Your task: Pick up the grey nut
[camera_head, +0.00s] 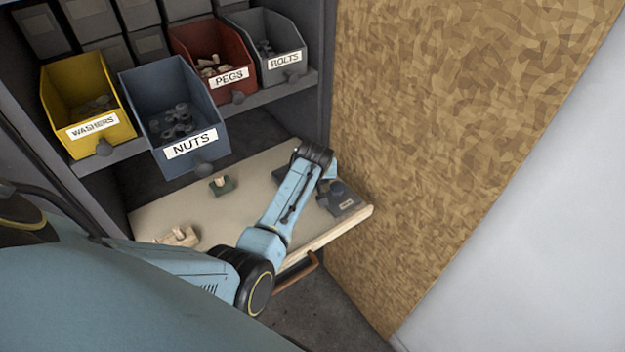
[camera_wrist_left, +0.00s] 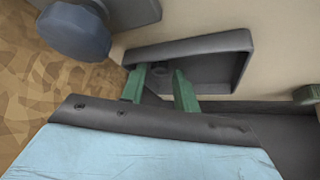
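A small dark grey round piece, which looks like the grey nut (camera_wrist_left: 159,81), lies in a shallow dark tray (camera_wrist_left: 205,45) in the left wrist view. My left gripper (camera_wrist_left: 161,84) has its two green fingers apart, one each side of the piece, at or just above the tray. Whether they touch it I cannot tell. In the head view my left arm reaches over the pull-out board (camera_head: 255,180) and hides the fingertips and the nut. Several other dark nuts (camera_head: 177,125) lie in the blue NUTS bin (camera_head: 207,103). My right gripper is not in view.
A dark block with a round knob (camera_head: 338,190) sits beside the tray; the knob also shows in the left wrist view (camera_wrist_left: 75,32). A chipboard wall (camera_head: 420,130) stands close at right.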

